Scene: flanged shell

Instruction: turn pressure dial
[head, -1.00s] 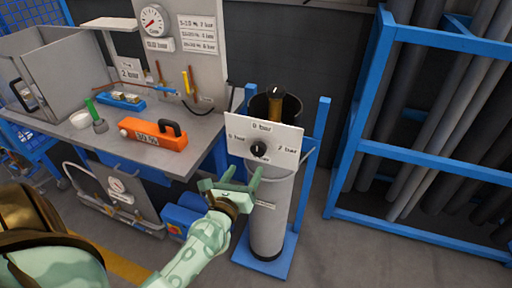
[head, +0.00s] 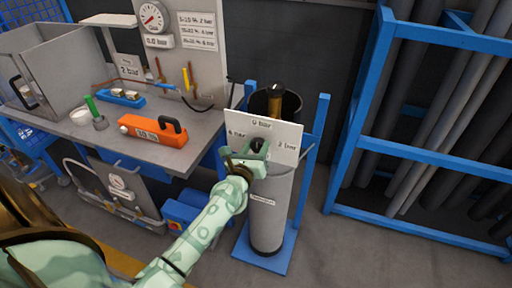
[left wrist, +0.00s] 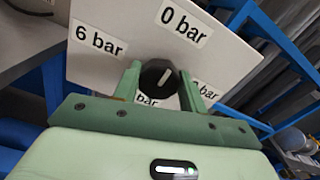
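The pressure dial (left wrist: 158,78) is a round black knob with a white pointer mark, on a white panel (left wrist: 225,60). In the left wrist view its mark points up, roughly toward the "0 bar" label (left wrist: 185,23). A "6 bar" label (left wrist: 97,41) is on the left; the right and bottom labels are partly covered. In the head view the dial (head: 257,144) shows just above my green left gripper (head: 252,156). In the left wrist view the left gripper (left wrist: 160,82) is open, its fingers on either side of the dial; contact is unclear. My right gripper is not visible.
The panel stands on a grey cylinder (head: 270,215) on a blue base. A workbench (head: 75,130) to the left holds an orange device (head: 152,131) and a gauge board (head: 185,60). A blue pipe rack (head: 400,150) stands at right. Floor between is clear.

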